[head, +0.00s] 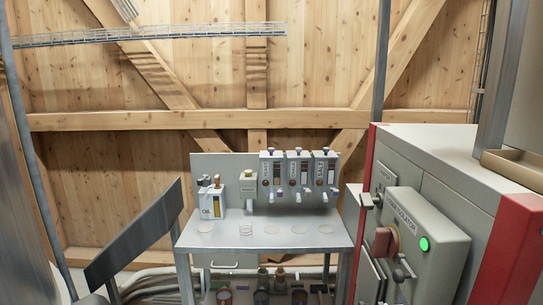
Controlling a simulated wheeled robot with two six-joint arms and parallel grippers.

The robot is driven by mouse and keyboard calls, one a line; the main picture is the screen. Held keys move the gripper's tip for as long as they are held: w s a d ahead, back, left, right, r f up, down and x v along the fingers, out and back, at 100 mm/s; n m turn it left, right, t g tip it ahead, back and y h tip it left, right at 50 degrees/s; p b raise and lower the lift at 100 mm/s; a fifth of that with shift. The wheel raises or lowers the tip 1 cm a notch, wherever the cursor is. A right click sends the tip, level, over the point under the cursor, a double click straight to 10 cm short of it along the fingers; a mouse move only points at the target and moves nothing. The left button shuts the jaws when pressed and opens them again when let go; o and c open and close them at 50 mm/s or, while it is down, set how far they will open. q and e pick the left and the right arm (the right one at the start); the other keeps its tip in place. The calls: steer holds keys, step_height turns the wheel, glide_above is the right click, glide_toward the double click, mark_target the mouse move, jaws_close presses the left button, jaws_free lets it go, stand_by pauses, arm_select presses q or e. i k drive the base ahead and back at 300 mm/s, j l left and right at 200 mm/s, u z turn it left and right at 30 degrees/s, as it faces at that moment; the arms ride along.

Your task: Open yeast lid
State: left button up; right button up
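No container in the head view has a label that I can read as yeast. Three grey dispensers with coloured knobs on top stand side by side at the back of a metal table: the left dispenser (272,178), the middle dispenser (299,178) and the right dispenser (325,178). Their upright labels are too small to read. A smaller unit with a pale yellow top (248,177) is left of them. Several dark jars (261,297) stand low under the tabletop, partly cut off by the lower edge. Neither of my grippers is in view.
The metal table (212,237) carries an oil box (212,201) and a row of shallow round dishes (271,228). A grey isolator box (417,246) with a red handle and green light juts out at right. A dark grey panel (135,236) slants at left.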

mark_target(271, 151)
steer(key=i+j+z, duration=0.3)
steer(key=i+j, duration=0.15)
steer(key=i+j+z, duration=0.25)
steer(key=i+j, duration=0.15)
steer(key=j, duration=0.15)
